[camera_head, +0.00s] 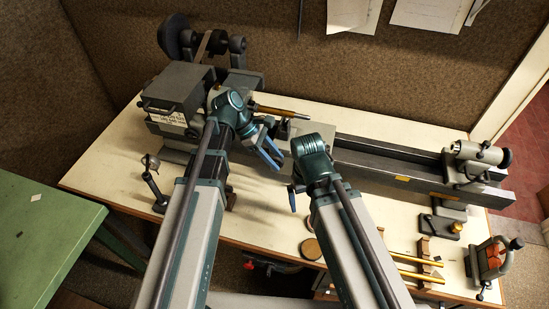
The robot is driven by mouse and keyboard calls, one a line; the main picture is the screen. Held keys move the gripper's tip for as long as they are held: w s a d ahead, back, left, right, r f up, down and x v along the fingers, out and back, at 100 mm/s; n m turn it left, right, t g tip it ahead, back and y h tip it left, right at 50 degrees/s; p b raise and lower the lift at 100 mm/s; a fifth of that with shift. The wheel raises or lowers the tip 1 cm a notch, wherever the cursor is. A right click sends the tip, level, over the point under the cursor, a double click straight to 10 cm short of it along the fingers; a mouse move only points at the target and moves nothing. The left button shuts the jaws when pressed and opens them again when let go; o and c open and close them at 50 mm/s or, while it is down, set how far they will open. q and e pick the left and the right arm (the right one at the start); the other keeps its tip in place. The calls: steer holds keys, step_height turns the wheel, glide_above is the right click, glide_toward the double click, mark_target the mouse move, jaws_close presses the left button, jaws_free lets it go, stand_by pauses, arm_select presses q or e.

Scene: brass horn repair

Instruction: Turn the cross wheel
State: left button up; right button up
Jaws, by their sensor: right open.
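A small grey bench lathe (385,158) runs across the cream bench, with its headstock at the left and its tailstock (470,158) at the right. I cannot make out the cross wheel; my wrists cover the carriage area in the middle of the lathe. My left gripper (272,154), with blue fingers, is close in front of the lathe bed near the carriage area. I cannot tell whether it is open or shut. My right gripper (292,199) is open, lower and in front of the bed, mostly hidden behind its own wrist.
Brass tubes on a wooden block (422,248), a small clamp-like tool with orange parts (492,257) and round brown discs (311,249) lie on the front of the bench. A small stand (154,185) is at the left. A green table (40,235) stands front left.

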arm_select(q)
steer(key=shift+r, duration=0.1)
steer(key=shift+w+a+r+p, duration=0.1)
steer(key=shift+w+r+p, duration=0.05)
steer(key=shift+r+p, duration=0.15)
steer(key=p+v, duration=1)
steer(key=v, duration=0.3)
steer(key=shift+a+p, duration=0.15)
steer(key=shift+p, duration=0.15)
steer(key=shift+f, duration=0.1)
steer(key=r+t+y+p, duration=0.1)
steer(key=r+y+p, duration=0.1)
steer(key=y+p, duration=0.45)
glide_above(276, 158)
steer(key=shift+w+f+b, duration=0.1)
steer(key=shift+f+b, duration=0.2)
steer(key=shift+b, duration=0.2)
steer(key=shift+f, duration=0.1)
